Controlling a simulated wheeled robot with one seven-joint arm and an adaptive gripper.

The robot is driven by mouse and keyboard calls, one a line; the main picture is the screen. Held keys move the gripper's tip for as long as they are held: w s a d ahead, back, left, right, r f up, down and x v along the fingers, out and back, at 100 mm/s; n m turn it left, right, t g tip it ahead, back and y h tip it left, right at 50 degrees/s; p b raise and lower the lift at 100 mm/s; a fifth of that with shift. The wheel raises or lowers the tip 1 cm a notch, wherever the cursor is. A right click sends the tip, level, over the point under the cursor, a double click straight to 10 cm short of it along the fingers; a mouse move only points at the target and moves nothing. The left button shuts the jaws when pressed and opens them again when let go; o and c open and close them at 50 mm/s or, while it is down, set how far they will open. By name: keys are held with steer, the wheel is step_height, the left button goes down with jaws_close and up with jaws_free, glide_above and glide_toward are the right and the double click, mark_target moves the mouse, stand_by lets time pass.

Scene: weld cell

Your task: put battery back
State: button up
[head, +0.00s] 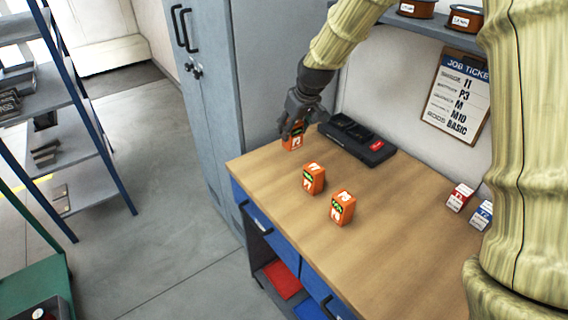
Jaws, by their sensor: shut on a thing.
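My gripper (294,128) is shut on an orange battery (292,142) at the far left corner of the workbench. Its label is small and partly readable, perhaps P2. I cannot tell whether it rests on the wood or hangs just above it. The black charger (376,154) with a red patch lies just right of my gripper, against the wall; its slots look empty, though the far end is partly hidden. Two more orange batteries stand upright on the bench, one near the middle (314,179) and one closer to the front (342,208).
The wooden bench top (390,235) is clear around the batteries. Small red (459,197) and blue (482,214) labelled boxes stand at the right. A grey locker (235,90) stands close behind the bench's left end.

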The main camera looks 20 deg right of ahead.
mark_target(295, 138)
steer(key=f, duration=0.3)
steer(key=a+f+p, duration=0.1)
steer(key=shift+w+f, duration=0.25)
steer(key=shift+s+d+f+p, duration=0.1)
steer(key=shift+f+p, duration=0.55)
steer(key=shift+f, duration=1.6)
steer(key=shift+f, duration=0.1)
steer(key=o, duration=1.4)
steer(key=shift+c, duration=0.2)
steer(key=shift+b+v, duration=1.35)
steer(key=shift+v, duration=4.75)
